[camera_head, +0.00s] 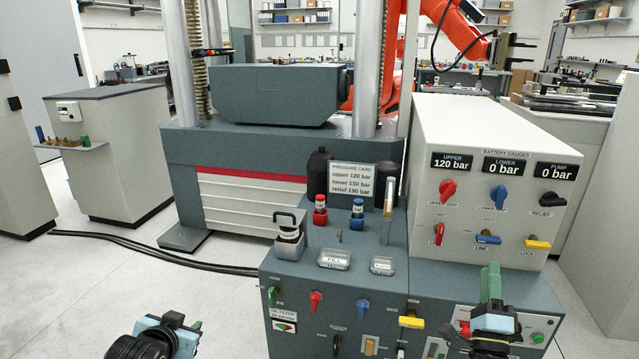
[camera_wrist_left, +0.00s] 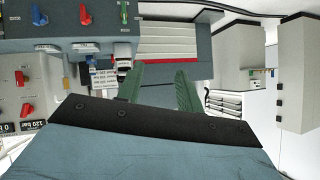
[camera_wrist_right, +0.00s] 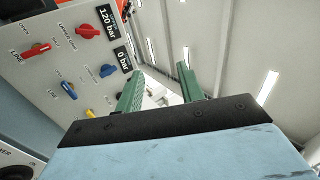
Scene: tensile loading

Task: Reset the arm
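My left gripper (camera_head: 193,326) is low in the head view, left of the grey-blue console, over the floor. In the left wrist view its two green fingers (camera_wrist_left: 158,80) stand apart with nothing between them. My right gripper (camera_head: 491,280) is in front of the console's right part, its green finger pointing up. In the right wrist view its fingers (camera_wrist_right: 162,83) are apart and empty. The gauge box (camera_head: 510,170) reads upper 120 bar, lower 0 bar, pump 0 bar. Neither gripper visibly touches anything.
The console (camera_head: 340,282) carries a pressure card (camera_head: 351,181), a metal holder (camera_head: 289,240), red and blue capped bottles (camera_head: 320,212), and several valves. A tensile machine (camera_head: 280,150) stands behind. Cables (camera_head: 150,248) cross the floor at left. Open floor (camera_head: 100,290) lies left of the console.

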